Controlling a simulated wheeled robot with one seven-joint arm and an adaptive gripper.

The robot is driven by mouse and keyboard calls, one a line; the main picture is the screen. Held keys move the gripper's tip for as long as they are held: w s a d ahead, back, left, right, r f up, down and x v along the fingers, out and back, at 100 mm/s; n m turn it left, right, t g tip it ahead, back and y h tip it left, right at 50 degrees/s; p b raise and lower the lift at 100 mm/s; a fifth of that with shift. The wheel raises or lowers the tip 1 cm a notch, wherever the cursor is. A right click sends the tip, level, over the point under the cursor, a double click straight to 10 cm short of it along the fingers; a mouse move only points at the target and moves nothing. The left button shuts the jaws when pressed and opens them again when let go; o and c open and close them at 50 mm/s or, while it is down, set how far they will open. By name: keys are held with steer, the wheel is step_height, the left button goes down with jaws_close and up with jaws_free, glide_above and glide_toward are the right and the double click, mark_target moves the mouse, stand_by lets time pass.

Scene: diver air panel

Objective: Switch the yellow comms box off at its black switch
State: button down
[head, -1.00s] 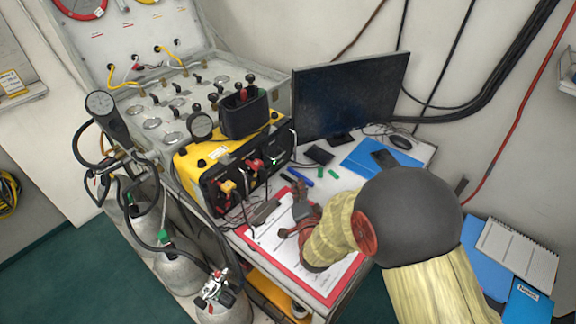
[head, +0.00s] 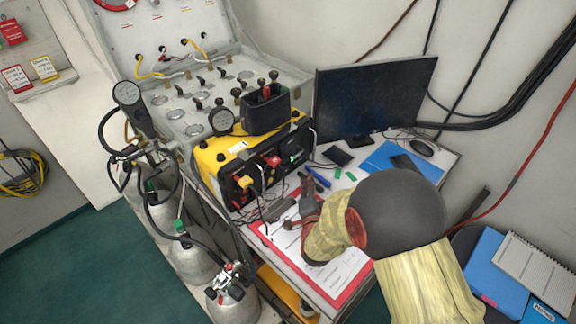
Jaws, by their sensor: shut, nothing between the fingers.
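The yellow comms box (head: 208,160) stands at the left of the worktop, with a black front panel (head: 236,190) facing the lower right. The panel carries a yellow part (head: 244,182), a red part (head: 273,162) and cables. The black switch cannot be made out against the dark panel. My gripper (head: 303,179) is shut and empty, just in front of the panel's right part and above the worktop. It looks apart from the box, but contact is hard to judge. My arm hides part of the worktop.
A black monitor (head: 375,95) stands behind. A red clipboard (head: 342,300) with paper lies under my arm. Gas cylinders (head: 185,258) stand at the left.

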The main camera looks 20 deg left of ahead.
mark_target(287, 168)
steer(key=w+a, duration=0.1)
steer(key=a, duration=0.1)
steer(key=shift+w+a+r, duration=0.15)
steer(key=shift+w+a, duration=0.2)
steer(key=shift+a, duration=0.05)
steer(key=shift+w+a+r+b, duration=0.15)
steer(key=shift+w+a+b, duration=0.2)
steer(key=shift+a, duration=0.3)
stand_by(0.7)
steer(key=shift+w+a+r+b, duration=0.1)
steer(key=shift+w+a+b, duration=0.1)
steer(key=shift+a+b, duration=0.15)
steer(key=shift+w+a, duration=0.15)
steer(key=shift+a, duration=0.1)
stand_by(0.7)
steer(key=shift+d, duration=0.1)
steer(key=shift+s+d+b, duration=0.4)
steer(key=shift+d+b, duration=0.15)
